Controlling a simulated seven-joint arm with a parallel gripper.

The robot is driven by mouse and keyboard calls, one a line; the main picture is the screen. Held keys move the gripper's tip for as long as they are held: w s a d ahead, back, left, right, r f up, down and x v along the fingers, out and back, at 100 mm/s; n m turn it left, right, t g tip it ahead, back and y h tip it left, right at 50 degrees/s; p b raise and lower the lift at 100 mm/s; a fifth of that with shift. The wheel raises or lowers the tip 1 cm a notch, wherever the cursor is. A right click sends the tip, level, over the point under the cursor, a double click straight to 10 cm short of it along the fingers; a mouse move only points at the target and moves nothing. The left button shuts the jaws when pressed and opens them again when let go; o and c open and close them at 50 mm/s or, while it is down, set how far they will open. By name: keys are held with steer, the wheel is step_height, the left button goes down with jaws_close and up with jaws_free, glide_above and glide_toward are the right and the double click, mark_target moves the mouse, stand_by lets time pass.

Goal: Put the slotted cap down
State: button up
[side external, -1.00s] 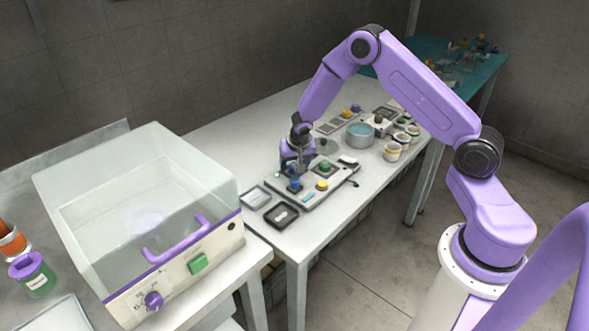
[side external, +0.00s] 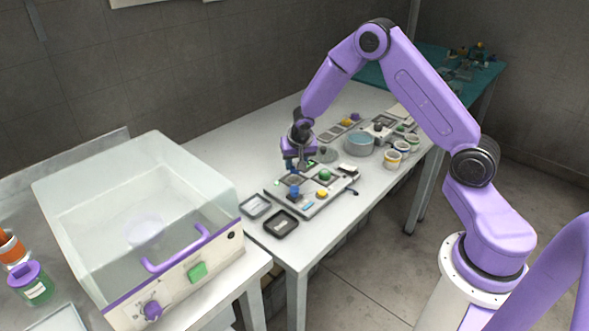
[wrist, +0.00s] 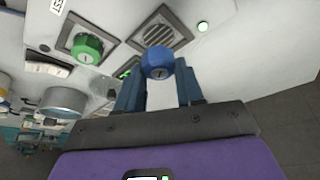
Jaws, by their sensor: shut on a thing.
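The blue slotted cap (wrist: 157,62) sits between my two fingertips in the wrist view, a dark slot mark on its face. My gripper (wrist: 160,80) is shut on it. Behind the cap is a square grey seat with a slatted grille (wrist: 152,32); I cannot tell the gap between them. A blue shape (side external: 295,191) shows just below the fingers there, too small to identify surely.
A green knob (wrist: 87,47) sits on the neighbouring square seat. A yellow knob (side external: 322,194) is on the panel's front edge. A black tray (side external: 281,223) and a grey tray (side external: 254,206) lie at the left. A round pan (side external: 359,144) and several pots stand at the right.

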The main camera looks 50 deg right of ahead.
steer(key=s+a+r, duration=0.2)
steer(key=s+r, duration=0.7)
steer(key=s, duration=0.4)
steer(key=d+f+m+g+h, duration=0.15)
steer(key=d+m, duration=0.55)
steer(key=d, duration=1.8)
steer(key=shift+g, duration=0.35)
steer(key=w+d+f, duration=0.8)
steer(key=w+f, duration=0.1)
steer(key=shift+w+d, duration=0.2)
steer(key=shift+w, duration=0.1)
steer(key=shift+w+d+f, duration=0.1)
steer(key=shift+w+f, duration=0.05)
steer(key=shift+f, duration=1.65)
